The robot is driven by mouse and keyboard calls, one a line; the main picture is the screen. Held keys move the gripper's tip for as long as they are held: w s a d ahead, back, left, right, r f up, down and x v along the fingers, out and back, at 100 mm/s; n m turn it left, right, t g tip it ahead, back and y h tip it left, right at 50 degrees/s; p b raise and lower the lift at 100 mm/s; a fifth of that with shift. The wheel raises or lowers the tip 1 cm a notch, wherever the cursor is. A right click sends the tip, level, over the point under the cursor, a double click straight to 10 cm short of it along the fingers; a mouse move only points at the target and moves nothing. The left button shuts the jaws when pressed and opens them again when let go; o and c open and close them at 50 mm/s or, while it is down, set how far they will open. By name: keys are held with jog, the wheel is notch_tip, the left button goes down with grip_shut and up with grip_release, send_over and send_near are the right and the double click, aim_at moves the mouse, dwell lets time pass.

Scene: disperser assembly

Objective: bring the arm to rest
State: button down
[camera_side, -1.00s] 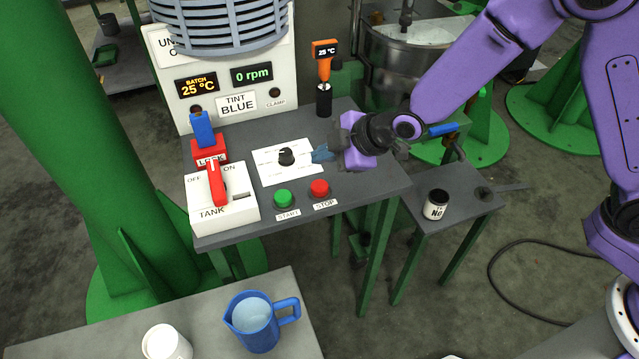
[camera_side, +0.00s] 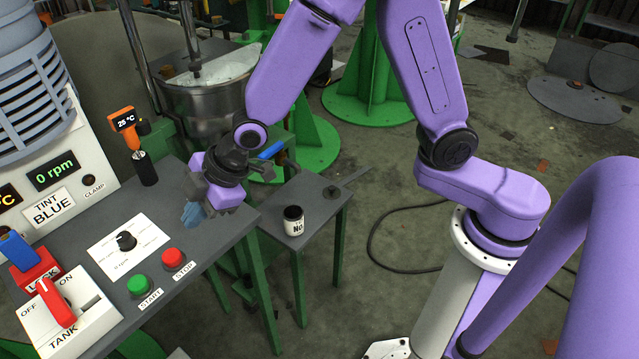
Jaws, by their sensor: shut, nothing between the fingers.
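My gripper (camera_side: 193,213) is a purple hand with blue fingertips. It is low over the right part of the grey control panel (camera_side: 205,236), to the right of the black speed dial (camera_side: 126,240) and apart from it. The fingers are shut with nothing seen between them. I cannot tell whether the fingertips touch the panel. The green START button (camera_side: 139,286) and red STOP button (camera_side: 173,258) are in front of the dial, clear of my gripper. The display (camera_side: 54,171) reads 0 rpm.
An orange thermometer (camera_side: 123,120) reading 25 °C stands in a black holder behind the panel. A red-handled TANK switch (camera_side: 56,303) and red LOCK block (camera_side: 36,272) are at left. A labelled jar (camera_side: 293,221) stands on a small side table (camera_side: 318,203). A metal vessel (camera_side: 205,105) stands behind.

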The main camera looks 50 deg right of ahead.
jog(key=s+d+r+m+g+h, duration=0.1)
jog(key=s+d+r+g+h, duration=0.1)
jog(key=s+d, duration=1)
jog(key=s+d+r+m+g+h, duration=0.2)
jog(key=s+d+r, duration=0.2)
jog(key=s+d, duration=0.9)
jog(key=shift+s+r+m+g+h, duration=0.3)
jog(key=shift+s+g+h, duration=0.1)
jog(key=shift+s, duration=0.2)
